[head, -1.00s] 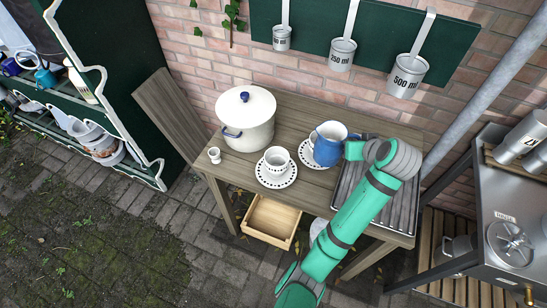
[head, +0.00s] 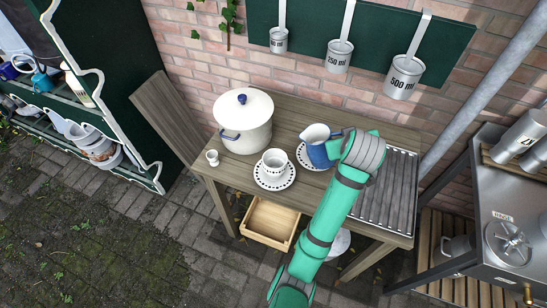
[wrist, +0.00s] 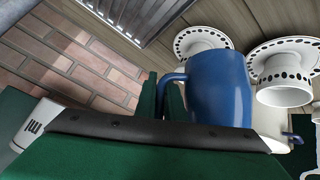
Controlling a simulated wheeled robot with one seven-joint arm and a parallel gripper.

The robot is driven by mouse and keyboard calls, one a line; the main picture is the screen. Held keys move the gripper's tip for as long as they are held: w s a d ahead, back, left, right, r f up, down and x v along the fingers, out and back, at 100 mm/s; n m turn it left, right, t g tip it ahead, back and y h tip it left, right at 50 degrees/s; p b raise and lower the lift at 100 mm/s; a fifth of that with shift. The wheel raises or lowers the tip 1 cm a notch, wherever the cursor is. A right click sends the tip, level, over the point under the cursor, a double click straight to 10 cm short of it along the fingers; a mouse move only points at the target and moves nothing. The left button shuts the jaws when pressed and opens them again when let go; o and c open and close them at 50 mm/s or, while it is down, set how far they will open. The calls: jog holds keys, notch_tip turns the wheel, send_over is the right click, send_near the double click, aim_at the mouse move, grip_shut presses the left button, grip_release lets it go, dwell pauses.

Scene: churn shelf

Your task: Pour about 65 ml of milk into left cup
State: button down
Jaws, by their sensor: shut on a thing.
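My gripper (head: 341,142) is shut on the handle of a blue jug (head: 318,152). In the wrist view my green fingers (wrist: 165,95) close on that handle, left of the jug body (wrist: 220,88). The jug looks slightly tilted in the head view; its contents are not visible. It is in front of the right saucer (head: 302,158) and hides the right cup in the head view; that cup (wrist: 200,38) shows behind the jug in the wrist view. The left cup (head: 274,160), white with dark dots, stands on its saucer (head: 274,183), left of the jug.
A white lidded pot (head: 243,125) stands behind the left cup, and a small white cup (head: 212,157) is at the table's left end. A slatted drain area (head: 385,190) lies right of my arm. Measuring cups, one a 500 ml (head: 404,77), hang on the wall.

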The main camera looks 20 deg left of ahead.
aim_at(327, 131)
jog(key=a+r+h, duration=0.1)
jog(key=a+r+n+t+h, duration=0.1)
jog(key=a, duration=0.1)
jog(key=shift+s+r+n+h, duration=0.1)
jog(key=shift+s+n+h, duration=0.2)
jog(key=shift+s+h, duration=0.1)
jog(key=shift+s+a+r+n+t+h, duration=0.15)
jog(key=shift+a+r+n+t+h, duration=0.5)
jog(key=shift+h, duration=0.45)
jog(key=shift+a+r+n+t+h, duration=0.15)
jog(key=shift+a+n+t+h, duration=0.15)
jog(key=shift+n+h, duration=0.3)
jog(key=shift+s+a+p, duration=0.15)
jog(key=shift+a+p, duration=0.15)
jog(key=shift+a, duration=0.05)
jog(key=shift+s+d, duration=0.1)
jog(key=shift+d, duration=0.3)
jog(key=shift+a, duration=0.35)
